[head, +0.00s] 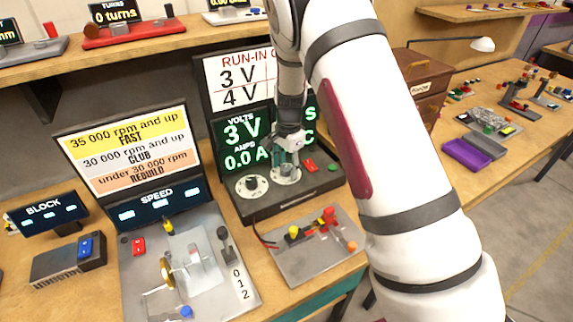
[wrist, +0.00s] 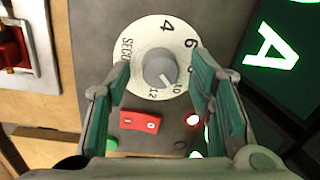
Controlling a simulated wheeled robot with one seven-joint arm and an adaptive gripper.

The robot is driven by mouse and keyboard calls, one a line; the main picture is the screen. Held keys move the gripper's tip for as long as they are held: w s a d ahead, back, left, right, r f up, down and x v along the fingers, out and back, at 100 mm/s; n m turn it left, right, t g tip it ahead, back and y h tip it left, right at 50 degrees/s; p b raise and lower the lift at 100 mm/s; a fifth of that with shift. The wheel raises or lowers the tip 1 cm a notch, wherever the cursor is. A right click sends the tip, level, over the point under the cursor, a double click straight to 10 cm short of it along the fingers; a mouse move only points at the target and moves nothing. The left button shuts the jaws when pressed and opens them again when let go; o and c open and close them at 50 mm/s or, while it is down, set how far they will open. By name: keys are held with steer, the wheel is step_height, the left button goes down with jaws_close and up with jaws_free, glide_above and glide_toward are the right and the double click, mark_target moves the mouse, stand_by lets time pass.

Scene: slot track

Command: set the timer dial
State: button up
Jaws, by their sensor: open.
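The timer dial (wrist: 162,68) is a grey round knob on a white disc marked 4, 6, 10, 12 and lettering that seems to begin "SECO". A pale mark on the knob seems to point toward the 10 and 12 side. In the head view the timer dial (head: 285,174) is the right-hand one of two on the black power unit, partly covered by my gripper. My gripper (wrist: 160,62) is open, its green-padded fingers on either side of the knob. I cannot tell whether they touch it. In the head view my gripper (head: 289,146) points down over this dial.
A second dial (head: 252,186) with a dark knob sits just left. A red rocker switch (wrist: 140,121) and small green and red lights lie close by. The display (head: 240,140) behind reads 3 V and 0.0 A. A plate with coloured terminals (head: 310,245) is in front.

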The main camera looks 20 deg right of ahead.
jaws_close()
steer(key=shift+n, duration=0.4)
steer(key=n+b, duration=0.1)
steer(key=n, duration=0.2)
steer(key=shift+w+n+b, duration=0.1)
steer(key=shift+n+b, duration=0.25)
steer(key=shift+n, duration=0.05)
steer(key=n+b, duration=0.1)
steer(key=n, duration=0.3)
steer(key=shift+n+y, duration=0.3)
steer(key=n+b, duration=0.1)
steer(key=n, duration=0.3)
steer(key=shift+g+b, duration=0.3)
steer(key=shift+g, duration=0.1)
steer(key=n, duration=0.4)
steer(key=shift+b, duration=0.3)
steer(key=shift+n, duration=0.5)
